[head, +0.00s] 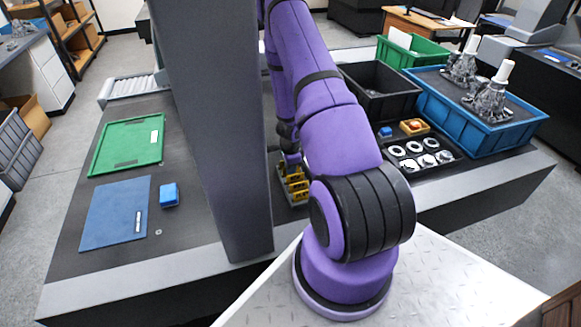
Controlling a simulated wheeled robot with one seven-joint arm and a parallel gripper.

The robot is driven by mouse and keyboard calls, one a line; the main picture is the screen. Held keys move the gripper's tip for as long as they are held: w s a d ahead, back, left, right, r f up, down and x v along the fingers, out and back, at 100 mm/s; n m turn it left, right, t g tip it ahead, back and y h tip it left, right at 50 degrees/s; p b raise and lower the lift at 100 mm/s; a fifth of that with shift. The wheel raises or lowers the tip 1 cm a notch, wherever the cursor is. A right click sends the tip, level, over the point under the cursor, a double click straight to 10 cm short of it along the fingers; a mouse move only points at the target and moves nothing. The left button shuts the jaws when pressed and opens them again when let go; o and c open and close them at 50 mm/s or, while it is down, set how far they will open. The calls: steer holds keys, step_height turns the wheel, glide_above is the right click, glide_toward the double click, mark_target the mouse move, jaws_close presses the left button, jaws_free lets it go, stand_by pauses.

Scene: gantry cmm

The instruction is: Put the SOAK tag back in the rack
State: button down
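A small dark rack with several upright yellow pieces (295,188) stands on the dark table, just right of the grey column and partly hidden by it and my arm. No lettering is readable, so I cannot tell which piece, if any, is the SOAK tag. My gripper (291,163) points down directly over or at the rack's far end. Its fingers are small and partly hidden, and I cannot tell whether they are open, shut or touching a yellow piece.
On the left lie a green mat (128,145), a blue mat (114,213) and a blue block (169,195). On the right are a black tray of round parts (450,166), a black bin (378,88) and a blue bin (470,118). The grey column (215,130) stands close left of the rack.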

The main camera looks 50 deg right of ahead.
steer(key=c, duration=1)
jaws_free()
steer(key=shift+r, duration=3.5)
steer(key=shift+d, duration=0.1)
